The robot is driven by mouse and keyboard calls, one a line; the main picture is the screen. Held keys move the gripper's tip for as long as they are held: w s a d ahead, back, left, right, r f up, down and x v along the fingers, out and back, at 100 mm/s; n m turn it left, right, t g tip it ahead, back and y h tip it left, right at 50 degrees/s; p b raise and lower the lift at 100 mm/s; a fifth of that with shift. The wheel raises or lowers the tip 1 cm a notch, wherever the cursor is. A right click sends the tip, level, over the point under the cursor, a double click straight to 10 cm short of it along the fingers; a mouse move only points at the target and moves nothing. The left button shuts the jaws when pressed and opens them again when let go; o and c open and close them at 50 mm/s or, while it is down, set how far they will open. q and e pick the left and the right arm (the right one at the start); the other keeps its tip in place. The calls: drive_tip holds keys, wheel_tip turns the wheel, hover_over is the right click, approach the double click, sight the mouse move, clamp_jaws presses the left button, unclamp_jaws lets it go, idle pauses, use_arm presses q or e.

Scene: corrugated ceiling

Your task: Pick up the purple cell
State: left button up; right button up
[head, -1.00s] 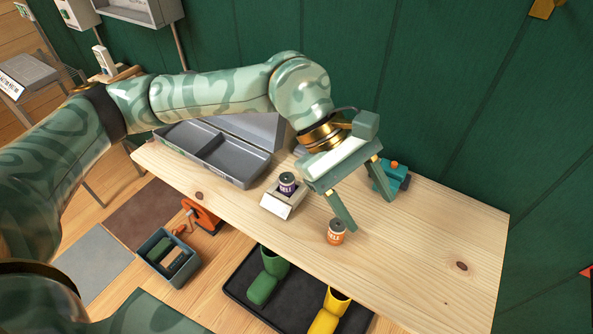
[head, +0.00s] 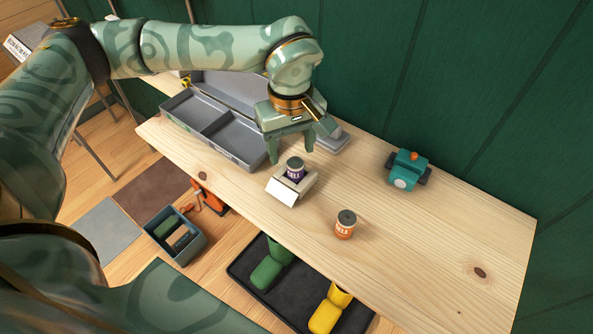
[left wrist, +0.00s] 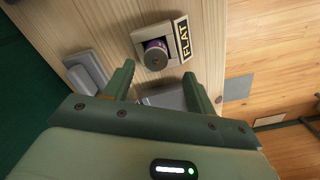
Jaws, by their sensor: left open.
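The purple cell (head: 295,169) is a small can with a grey top, standing upright in a pale holder (head: 284,190) on the wooden bench. In the left wrist view the cell (left wrist: 155,54) shows from above, in the holder beside a label reading "FLAT" (left wrist: 184,39). My left gripper (head: 291,157) is open and empty. It hangs just behind and above the cell, with its fingers pointing down. In the left wrist view the fingertips (left wrist: 158,72) lie short of the cell and do not touch it. My right gripper is not in view.
An orange cell (head: 345,224) stands on the bench right of the holder. A teal device (head: 408,171) sits farther right. An open grey case (head: 180,106) lies behind at left, and a grey block (head: 334,140) sits behind the gripper.

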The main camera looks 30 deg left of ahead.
sight(295, 161)
use_arm(q)
drive_tip(key=f, duration=0.1)
drive_tip(key=f+b, duration=0.1)
drive_tip(key=f, duration=0.1)
drive_tip(key=f+b, duration=0.1)
drive_tip(key=f, duration=0.1)
drive_tip(key=shift+w+d+f, duration=0.15)
drive_tip(key=shift+w+d, duration=0.05)
drive_tip(key=shift+w, duration=0.1)
clamp_jaws()
drive_tip(key=shift+r, duration=0.2)
